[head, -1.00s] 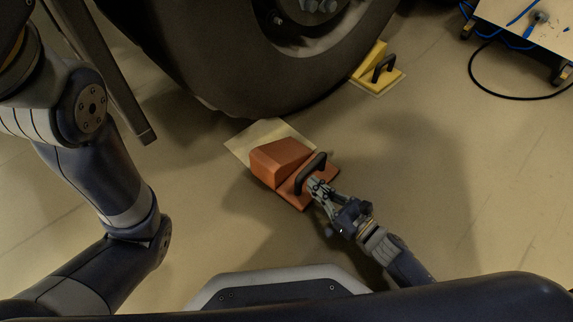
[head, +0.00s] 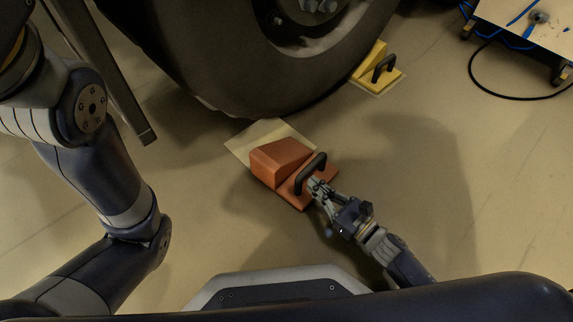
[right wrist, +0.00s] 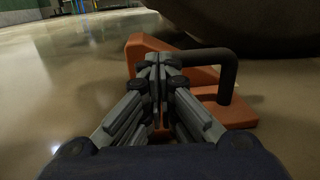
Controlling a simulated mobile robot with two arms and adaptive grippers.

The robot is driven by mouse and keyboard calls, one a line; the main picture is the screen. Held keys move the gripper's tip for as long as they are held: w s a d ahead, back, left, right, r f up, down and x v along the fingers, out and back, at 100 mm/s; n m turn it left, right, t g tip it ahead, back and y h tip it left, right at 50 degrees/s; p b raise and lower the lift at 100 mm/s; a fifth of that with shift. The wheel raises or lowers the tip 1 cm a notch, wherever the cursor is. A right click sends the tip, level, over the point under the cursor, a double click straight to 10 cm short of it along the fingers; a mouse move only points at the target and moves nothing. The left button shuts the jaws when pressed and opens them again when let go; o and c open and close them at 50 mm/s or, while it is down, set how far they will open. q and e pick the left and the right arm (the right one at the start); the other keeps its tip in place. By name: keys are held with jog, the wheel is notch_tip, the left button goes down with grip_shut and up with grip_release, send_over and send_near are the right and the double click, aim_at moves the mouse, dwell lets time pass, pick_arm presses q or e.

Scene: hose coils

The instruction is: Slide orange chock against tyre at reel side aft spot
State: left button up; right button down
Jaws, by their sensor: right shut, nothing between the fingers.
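The orange chock (head: 281,158) lies on the floor, its wedge block partly over a pale square patch (head: 243,145) beside the tyre (head: 245,75). A strip of the patch shows between chock and tyre, so they look apart. The chock's black handle (head: 312,172) stands up at its near right side. My right gripper (head: 317,187) is shut and empty, its fingertips at the chock's handle. In the right wrist view the shut fingers (right wrist: 160,70) are in front of the chock (right wrist: 228,112), beside the handle (right wrist: 226,62); contact is unclear. My left gripper is out of view.
A yellow chock (head: 377,68) sits at the other side of the tyre on its own patch. A cart (head: 535,25) with blue hoses stands at the top right, a black hose on the floor by it. The floor (head: 470,190) at right is clear.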

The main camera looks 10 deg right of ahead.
aim_at(302, 173)
jog(key=shift+w+a, duration=0.15)
jog(key=shift+w, duration=0.05)
jog(key=shift+b+x, duration=0.65)
jog(key=shift+x, duration=2)
jog(key=shift+r, duration=0.1)
jog(key=shift+f+v, duration=0.25)
jog(key=shift+v, duration=1.05)
jog(key=shift+p+v, duration=0.35)
jog(key=shift+v, duration=1.05)
jog(key=shift+r, duration=0.1)
